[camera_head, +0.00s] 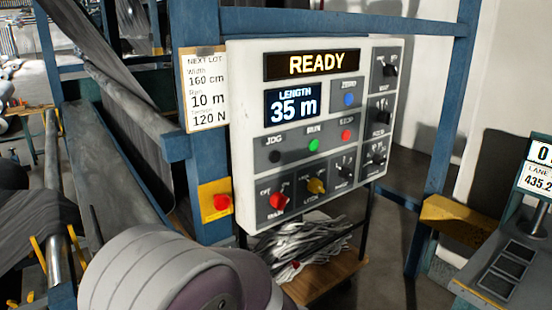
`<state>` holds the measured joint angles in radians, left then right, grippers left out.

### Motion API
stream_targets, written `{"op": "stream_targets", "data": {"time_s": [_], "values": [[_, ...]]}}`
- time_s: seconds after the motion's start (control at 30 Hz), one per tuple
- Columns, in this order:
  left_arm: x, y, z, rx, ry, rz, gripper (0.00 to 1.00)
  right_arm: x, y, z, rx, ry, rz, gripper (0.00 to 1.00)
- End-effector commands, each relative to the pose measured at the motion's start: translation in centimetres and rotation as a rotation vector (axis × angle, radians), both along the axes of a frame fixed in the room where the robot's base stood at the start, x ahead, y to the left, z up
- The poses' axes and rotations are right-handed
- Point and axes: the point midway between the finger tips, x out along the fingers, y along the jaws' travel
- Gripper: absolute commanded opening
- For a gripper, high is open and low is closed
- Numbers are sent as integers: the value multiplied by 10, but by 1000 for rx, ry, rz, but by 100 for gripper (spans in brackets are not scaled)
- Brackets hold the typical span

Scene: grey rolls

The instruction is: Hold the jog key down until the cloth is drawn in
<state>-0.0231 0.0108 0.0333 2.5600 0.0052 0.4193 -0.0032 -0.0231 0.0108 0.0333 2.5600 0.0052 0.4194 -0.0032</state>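The jog key is a black round button (274,156) under the label "JOG" on the white control panel (240,130). Nothing is touching it in this view. The upper display (317,64) reads "READY", and the length display (293,106) reads "35 m". Dark grey cloth (35,215) hangs in folds over the machine at the left.
Beside the jog key are a green RUN button (313,145) and a red button (346,135). A red button on a yellow plate (221,202) is left of the panel.

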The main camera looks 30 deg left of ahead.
Motion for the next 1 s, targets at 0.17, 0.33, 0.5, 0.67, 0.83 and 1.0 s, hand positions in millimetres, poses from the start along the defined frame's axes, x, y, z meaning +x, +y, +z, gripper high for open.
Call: {"op": "stream_targets", "data": {"time_s": [0.17,0.33,0.5,0.67,0.83,1.0], "values": [[0,0,0,0,0,0,0,0,0,0,0,0,0,40],[0,0,0,0,0,0,0,0,0,0,0,0,0,40],[0,0,0,0,0,0,0,0,0,0,0,0,0,40],[0,0,0,0,0,0,0,0,0,0,0,0,0,40],[0,0,0,0,0,0,0,0,0,0,0,0,0,40],[0,0,0,0,0,0,0,0,0,0,0,0,0,40]]}}
